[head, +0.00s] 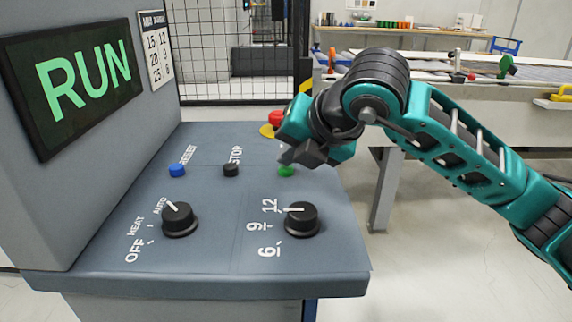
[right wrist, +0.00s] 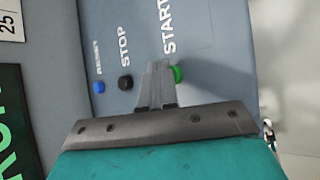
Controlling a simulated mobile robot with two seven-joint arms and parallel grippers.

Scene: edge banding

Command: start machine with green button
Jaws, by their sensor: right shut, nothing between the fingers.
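The green button (head: 286,171) sits on the sloped grey control panel (head: 200,255), right of the black STOP button (head: 230,170) and the blue RESET button (head: 177,170). My right gripper (head: 285,157) is shut and empty, its tips at or just over the green button; I cannot tell if they touch. In the right wrist view the green button (right wrist: 178,74) shows beside the shut fingertips (right wrist: 158,66), under the word START. The display (head: 80,75) reads RUN in green. My left gripper is not in view.
A red emergency button (head: 276,118) on a yellow base stands just behind my right gripper. Two black knobs, a mode knob (head: 179,219) and a numbered knob (head: 301,219), stand at the panel's front. A long workbench (head: 450,95) lies behind my right arm.

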